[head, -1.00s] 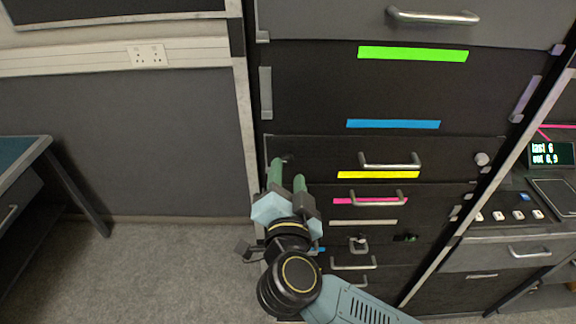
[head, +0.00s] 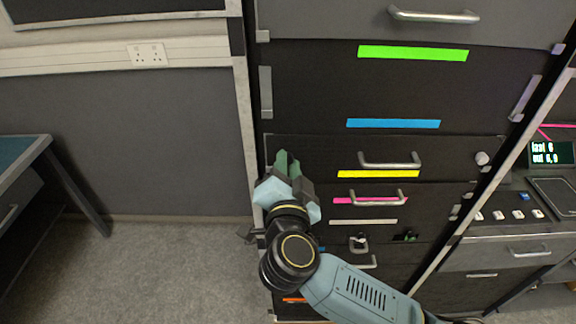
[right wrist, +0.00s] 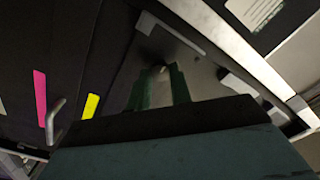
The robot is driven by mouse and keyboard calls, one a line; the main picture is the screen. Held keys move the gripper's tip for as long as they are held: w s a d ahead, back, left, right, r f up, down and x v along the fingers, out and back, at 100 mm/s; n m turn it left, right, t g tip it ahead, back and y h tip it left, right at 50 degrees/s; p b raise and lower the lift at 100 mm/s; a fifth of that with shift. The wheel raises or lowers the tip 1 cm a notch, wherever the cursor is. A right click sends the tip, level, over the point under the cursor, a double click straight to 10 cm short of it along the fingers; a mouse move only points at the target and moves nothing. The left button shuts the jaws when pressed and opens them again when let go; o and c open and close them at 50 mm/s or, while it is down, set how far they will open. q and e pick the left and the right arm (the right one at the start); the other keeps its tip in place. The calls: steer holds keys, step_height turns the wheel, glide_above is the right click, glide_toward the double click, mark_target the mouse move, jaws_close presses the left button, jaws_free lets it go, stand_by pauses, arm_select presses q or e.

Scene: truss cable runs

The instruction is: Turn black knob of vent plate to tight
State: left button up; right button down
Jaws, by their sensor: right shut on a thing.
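The vent plate is probably the black panel (head: 330,152) with a metal handle (head: 390,161) and a yellow strip below it. My right gripper (head: 287,160) is at the panel's left end, its green fingers drawn together on a small dark knob. The fingers hide the knob in the head view. In the right wrist view, the dark knob (right wrist: 157,62) shows only dimly at the fingertips (right wrist: 160,82), and its turned angle cannot be told. A pale round knob (head: 482,159) sits at the panel's right end. My left gripper is not in view.
Panels with green (head: 413,54), blue (head: 393,123) and pink strips are stacked above and below. More handles, such as the grey one (head: 434,15), stick out. A console with a display (head: 551,153) stands at right. Open floor (head: 150,270) lies at left.

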steer(key=shift+f+m+p, duration=0.2)
steer(key=shift+m+p, duration=2.2)
steer(key=shift+m, duration=6.5)
steer(key=c, duration=1.3)
jaws_free()
steer(key=shift+o, duration=0.2)
steer(key=shift+s, duration=0.1)
